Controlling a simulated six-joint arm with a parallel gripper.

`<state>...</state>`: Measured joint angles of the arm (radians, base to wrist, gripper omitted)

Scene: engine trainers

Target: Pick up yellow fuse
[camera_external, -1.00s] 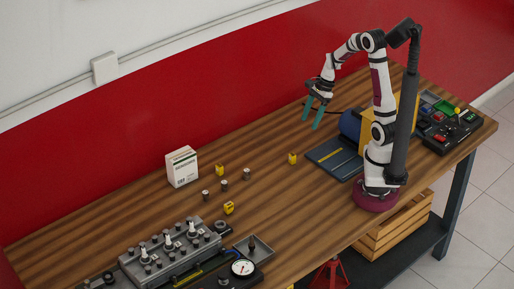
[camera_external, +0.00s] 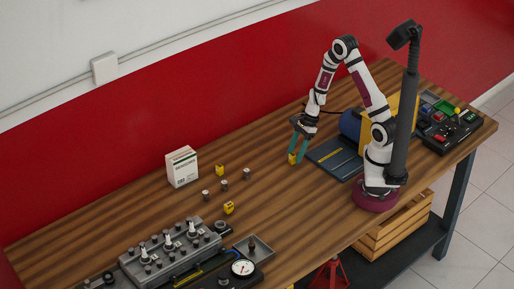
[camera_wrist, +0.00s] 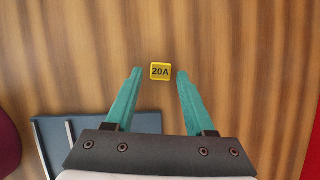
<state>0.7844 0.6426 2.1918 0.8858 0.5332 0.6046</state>
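A yellow fuse marked 20A (camera_wrist: 161,72) lies on the wooden table in the wrist view. In the external view this yellow fuse (camera_external: 292,158) shows beside my gripper's fingertips. My gripper (camera_external: 297,158) points down over it with teal fingers. In the wrist view my gripper (camera_wrist: 159,72) is open, with the fuse between the lines of the two fingertips and touching neither. Two more yellow pieces, one near the white box (camera_external: 219,169) and one farther forward (camera_external: 229,208), lie to the left on the table.
A dark blue tray (camera_external: 326,163) is right of the fuse. A white box (camera_external: 182,167) and several small metal cylinders (camera_external: 225,185) stand to the left. A grey engine block (camera_external: 165,253) and gauge (camera_external: 243,268) are at front left. Table between box and tray is mostly clear.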

